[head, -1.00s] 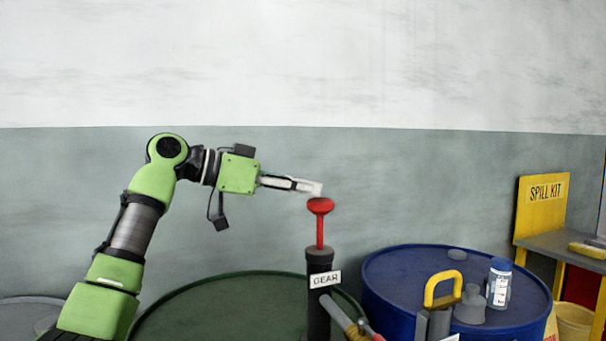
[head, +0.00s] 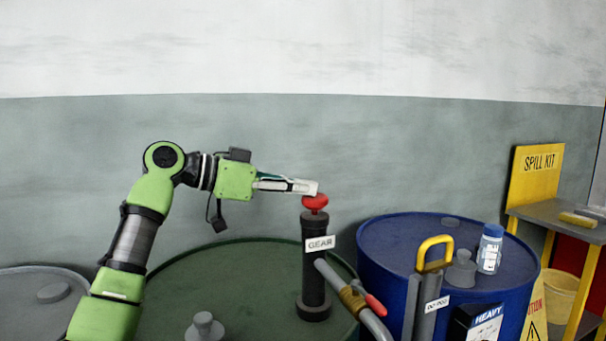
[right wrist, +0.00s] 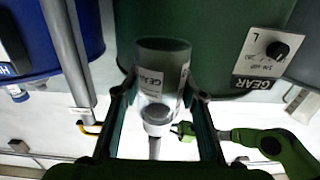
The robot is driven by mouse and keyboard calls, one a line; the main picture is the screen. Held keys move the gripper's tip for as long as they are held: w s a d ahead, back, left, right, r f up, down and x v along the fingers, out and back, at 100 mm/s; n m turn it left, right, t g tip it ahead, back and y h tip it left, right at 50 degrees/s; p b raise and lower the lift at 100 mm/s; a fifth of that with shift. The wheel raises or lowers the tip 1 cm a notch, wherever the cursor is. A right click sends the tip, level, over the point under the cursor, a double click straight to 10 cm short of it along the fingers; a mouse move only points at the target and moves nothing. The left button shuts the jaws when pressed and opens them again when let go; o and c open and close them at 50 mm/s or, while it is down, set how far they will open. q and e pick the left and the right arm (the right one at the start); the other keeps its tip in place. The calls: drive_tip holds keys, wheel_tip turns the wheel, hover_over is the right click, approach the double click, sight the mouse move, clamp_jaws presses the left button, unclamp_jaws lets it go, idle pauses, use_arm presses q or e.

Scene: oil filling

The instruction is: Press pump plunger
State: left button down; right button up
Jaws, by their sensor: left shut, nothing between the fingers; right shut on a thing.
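The gear-oil pump (head: 314,265) has a black upright body with a GEAR label and stands on the green drum (head: 230,270). Its red plunger knob (head: 315,203) sits low, just above the top of the body, with almost no rod showing. My left gripper (head: 304,188) is shut and empty, level, with its fingertips over the knob and seemingly touching it. In the right wrist view my right gripper (right wrist: 155,95) is shut on a translucent container (right wrist: 160,60) with a GEAR label. My right gripper is outside the head view.
A blue drum (head: 370,245) stands to the right with a yellow-handled pump (head: 433,255) and a small blue-capped bottle (head: 490,250). The pump's grey hose (head: 330,275) ends in a red-handled nozzle (head: 375,305). A yellow spill-kit stand (head: 535,175) is far right.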

use_arm(q)
drive_tip(key=shift+f, duration=0.45)
wheel_tip(320, 180, up, 4)
drive_tip(key=shift+r, duration=0.25)
drive_tip(key=v, duration=1)
drive_tip(key=shift+r, duration=0.25)
idle(2.6)
wheel_tip(320, 180, up, 6)
idle(0.4)
drive_tip(key=shift+w, duration=0.1)
drive_tip(key=shift+d, duration=0.15)
